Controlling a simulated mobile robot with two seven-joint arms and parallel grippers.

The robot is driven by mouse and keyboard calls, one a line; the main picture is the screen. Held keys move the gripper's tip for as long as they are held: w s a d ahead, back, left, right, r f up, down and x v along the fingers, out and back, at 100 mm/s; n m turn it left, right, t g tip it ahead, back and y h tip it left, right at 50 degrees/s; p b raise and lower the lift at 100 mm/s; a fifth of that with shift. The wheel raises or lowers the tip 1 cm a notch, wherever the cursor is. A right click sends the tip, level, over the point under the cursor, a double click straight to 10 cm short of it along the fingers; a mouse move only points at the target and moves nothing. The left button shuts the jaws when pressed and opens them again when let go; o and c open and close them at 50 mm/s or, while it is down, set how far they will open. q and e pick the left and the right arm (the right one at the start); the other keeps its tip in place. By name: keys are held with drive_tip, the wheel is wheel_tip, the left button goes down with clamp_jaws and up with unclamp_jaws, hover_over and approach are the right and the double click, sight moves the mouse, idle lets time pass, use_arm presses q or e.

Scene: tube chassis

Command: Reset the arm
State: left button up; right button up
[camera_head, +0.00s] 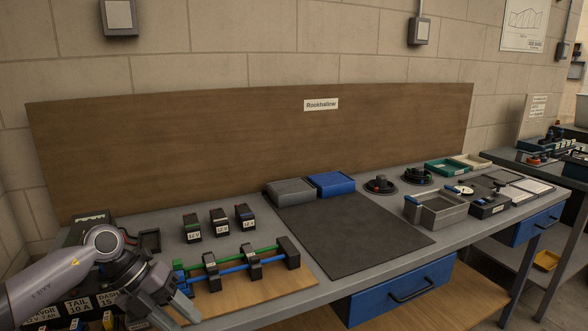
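My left arm enters from the lower left, and its gripper (176,312) hangs at the bottom edge, over the left end of a wooden board (270,292). Its two fingers look apart with nothing between them, though the tips are close to the picture's edge. A tube chassis (240,257) with a green and a blue tube held in black blocks lies on the board, just right of the gripper. The arm hides part of the bench's left end. My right gripper is not in view.
Three small black labelled blocks (219,222) stand behind the chassis. A dark mat (350,235) is bare in mid-bench. Grey (290,192) and blue (331,184) bins stand behind it. A grey tray (437,211) is to its right. Labelled bins (78,306) are at lower left.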

use_arm(q)
drive_tip(key=s+d+n+t+h, duration=0.3)
drive_tip(key=d+n+t+h, duration=0.15)
drive_tip(key=d, duration=0.35)
drive_tip(key=s+d+n+t+h, duration=0.2)
drive_tip(key=d+n+t+h, duration=0.3)
drive_tip(key=d, duration=0.4)
drive_tip(key=s+a+f+n+y, duration=0.6)
drive_tip(key=s+f+n+y, duration=0.1)
drive_tip(key=f+n, duration=0.3)
drive_tip(key=s+a+f+n+y, duration=0.6)
drive_tip(key=s+f+n, duration=0.3)
drive_tip(key=f+n, duration=0.2)
drive_tip(key=shift+a+y, duration=0.35)
drive_tip(key=shift+y, duration=0.3)
